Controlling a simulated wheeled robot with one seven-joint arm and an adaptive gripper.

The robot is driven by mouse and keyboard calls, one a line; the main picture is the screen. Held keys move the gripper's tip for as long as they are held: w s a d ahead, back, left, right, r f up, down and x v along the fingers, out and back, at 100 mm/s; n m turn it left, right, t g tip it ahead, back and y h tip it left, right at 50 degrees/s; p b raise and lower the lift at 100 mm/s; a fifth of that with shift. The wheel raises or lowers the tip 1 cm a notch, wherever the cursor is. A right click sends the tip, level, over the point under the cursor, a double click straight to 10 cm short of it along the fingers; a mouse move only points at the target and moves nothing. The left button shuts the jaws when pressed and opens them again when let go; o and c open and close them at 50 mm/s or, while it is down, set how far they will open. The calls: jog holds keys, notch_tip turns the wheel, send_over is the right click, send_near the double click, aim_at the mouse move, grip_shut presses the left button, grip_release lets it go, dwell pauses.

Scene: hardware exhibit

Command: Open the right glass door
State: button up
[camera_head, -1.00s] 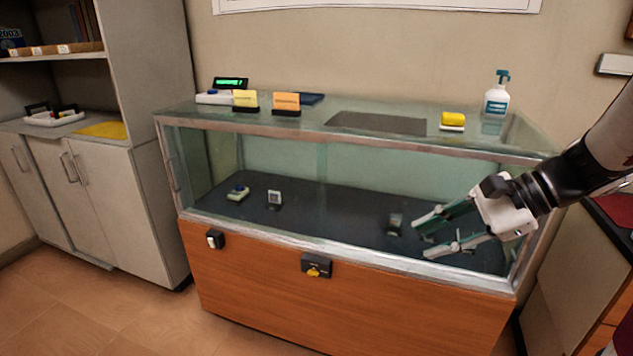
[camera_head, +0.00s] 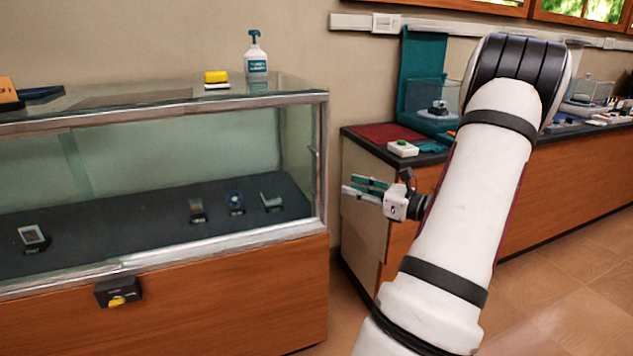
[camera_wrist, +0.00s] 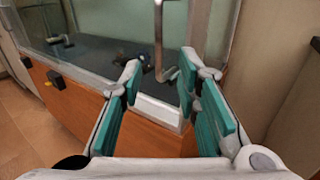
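The glass display case (camera_head: 180,242) stands at the left in the head view, and its right end holds the right glass door (camera_head: 298,150). The door appears shut. Its upright metal handle (camera_head: 314,160) is on the right end; it also shows as a bent bar in the wrist view (camera_wrist: 159,40). My gripper (camera_head: 350,186) is to the right of this end, with its fingers pointing left at the case. In the wrist view my gripper (camera_wrist: 161,66) is open, and the handle appears between and beyond the green-padded fingers. I cannot see contact.
A wooden counter (camera_head: 390,252) with a dark top stands right of the case, beyond a narrow gap. It bears a teal case (camera_head: 421,70) and a white box with a green button (camera_head: 402,148). A spray bottle (camera_head: 256,62) stands on the display case. Floor at the right is clear.

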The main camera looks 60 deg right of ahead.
aim_at(318, 194)
jog(key=w+b, duration=0.1)
jog(key=w, duration=0.5)
jog(key=w+b, duration=0.1)
jog(key=w, duration=0.4)
jog(key=shift+w+d+b, duration=0.2)
jog(key=shift+w+b, duration=0.2)
grip_shut()
